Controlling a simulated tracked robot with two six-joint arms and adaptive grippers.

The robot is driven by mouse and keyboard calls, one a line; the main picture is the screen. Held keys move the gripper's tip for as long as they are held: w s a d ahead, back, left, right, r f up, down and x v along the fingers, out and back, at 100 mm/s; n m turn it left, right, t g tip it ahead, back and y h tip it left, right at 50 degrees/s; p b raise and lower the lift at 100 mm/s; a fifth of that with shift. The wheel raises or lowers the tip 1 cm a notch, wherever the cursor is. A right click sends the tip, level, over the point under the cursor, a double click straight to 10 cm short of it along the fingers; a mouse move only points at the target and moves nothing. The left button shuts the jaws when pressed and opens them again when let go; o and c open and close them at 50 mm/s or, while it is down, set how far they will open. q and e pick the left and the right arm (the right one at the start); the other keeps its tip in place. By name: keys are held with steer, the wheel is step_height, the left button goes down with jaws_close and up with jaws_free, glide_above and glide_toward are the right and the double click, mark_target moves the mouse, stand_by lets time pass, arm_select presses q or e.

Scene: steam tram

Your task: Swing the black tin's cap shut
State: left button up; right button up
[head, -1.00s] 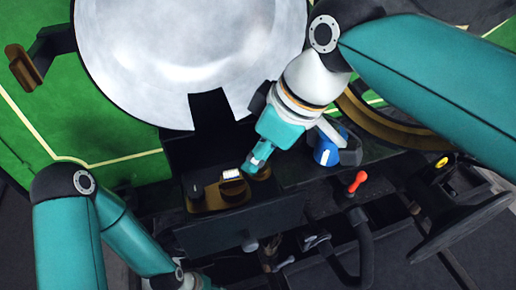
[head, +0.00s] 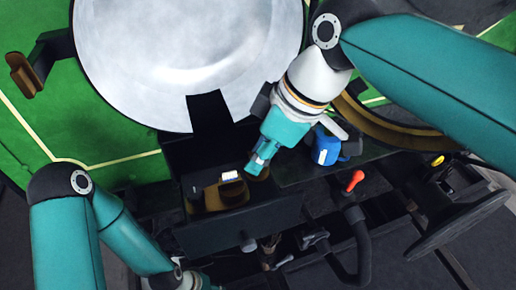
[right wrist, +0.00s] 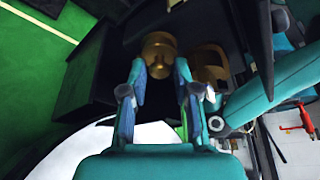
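On the dark shelf in front of the round pale door, a brass-brown piece with a white top (head: 230,178) stands left of my right gripper (head: 261,160). A second brass part shows just under the fingertips, mostly hidden. In the right wrist view, a round brass cap-like piece (right wrist: 160,50) lies beyond the gap between my right fingers (right wrist: 159,75), and a brass piece with a dark opening (right wrist: 208,66) is beside it. The fingers are apart with nothing between them. I cannot tell which part is the black tin. My left arm reaches the bottom edge; its gripper is cut off.
A blue can (head: 326,150) stands right of my right gripper. A red-knobbed lever (head: 354,181) and a black handwheel (head: 458,225) are farther right. The large pale round door (head: 188,60) rises behind the shelf. Pipes and handles crowd the area below.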

steer(key=shift+o, duration=0.8)
steer(key=v, duration=1.2)
steer(key=shift+a, duration=0.1)
